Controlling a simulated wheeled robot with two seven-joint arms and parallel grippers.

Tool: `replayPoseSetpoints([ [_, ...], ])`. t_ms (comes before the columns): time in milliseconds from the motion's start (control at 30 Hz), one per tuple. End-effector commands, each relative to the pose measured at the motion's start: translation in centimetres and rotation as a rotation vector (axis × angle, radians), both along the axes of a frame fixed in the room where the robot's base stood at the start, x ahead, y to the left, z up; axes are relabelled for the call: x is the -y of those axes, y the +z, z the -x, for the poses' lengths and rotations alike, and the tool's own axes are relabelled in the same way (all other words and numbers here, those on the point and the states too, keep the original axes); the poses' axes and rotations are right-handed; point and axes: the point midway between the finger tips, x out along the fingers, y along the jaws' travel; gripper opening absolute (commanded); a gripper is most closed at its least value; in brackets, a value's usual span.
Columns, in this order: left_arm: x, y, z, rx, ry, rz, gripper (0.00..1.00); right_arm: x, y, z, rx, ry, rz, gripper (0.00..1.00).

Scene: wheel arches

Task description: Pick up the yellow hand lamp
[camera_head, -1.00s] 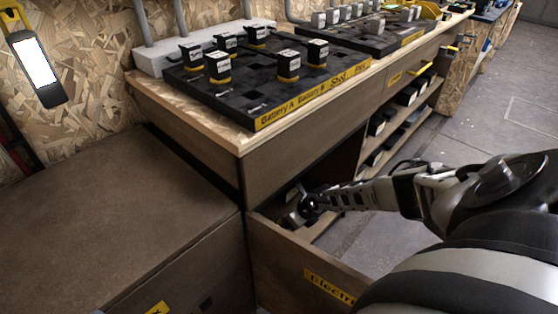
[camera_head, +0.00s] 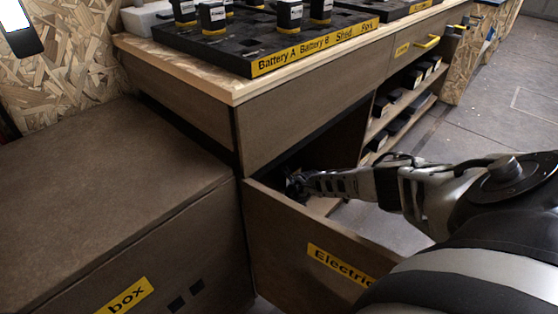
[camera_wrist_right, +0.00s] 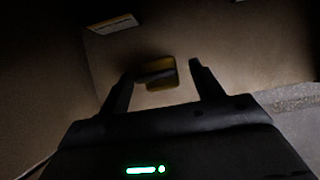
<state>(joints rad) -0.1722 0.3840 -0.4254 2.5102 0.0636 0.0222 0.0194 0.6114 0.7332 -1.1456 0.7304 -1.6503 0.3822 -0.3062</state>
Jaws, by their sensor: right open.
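My right gripper (camera_head: 294,186) reaches down into the open drawer (camera_head: 305,232) marked "Electric…", behind its front panel. In the right wrist view the jaws (camera_wrist_right: 161,72) are open, with one finger on either side of a small yellow and black thing (camera_wrist_right: 160,73). It looks like the yellow hand lamp and lies on the brown drawer floor, in shadow. I cannot tell whether the fingers touch it. The head view does not show it. My left gripper is out of view.
A workbench (camera_head: 190,75) with a black battery board (camera_head: 245,55) stands above the drawer. A brown box (camera_head: 90,190) is to its left. A pale flat thing (camera_wrist_right: 114,24) lies farther off in the wrist view.

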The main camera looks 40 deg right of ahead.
Motion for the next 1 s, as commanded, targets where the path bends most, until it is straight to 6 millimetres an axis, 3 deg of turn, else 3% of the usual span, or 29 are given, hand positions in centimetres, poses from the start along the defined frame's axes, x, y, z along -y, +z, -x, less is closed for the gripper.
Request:
replayPoseSetpoints([
  [333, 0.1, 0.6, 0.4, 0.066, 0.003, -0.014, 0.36, 0.0, -0.2, -0.2, 0.000, 0.000, 0.000, 0.63],
  [567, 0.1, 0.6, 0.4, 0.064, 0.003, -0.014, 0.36, 0.0, -0.2, -0.2, 0.000, 0.000, 0.001, 0.00],
  [867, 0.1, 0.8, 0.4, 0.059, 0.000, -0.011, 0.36, 0.0, 0.0, -0.2, 0.002, 0.000, 0.001, 0.00],
  [1000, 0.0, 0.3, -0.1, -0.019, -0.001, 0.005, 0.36, 0.0, 0.8, -0.2, 0.002, 0.000, 0.001, 0.00],
])
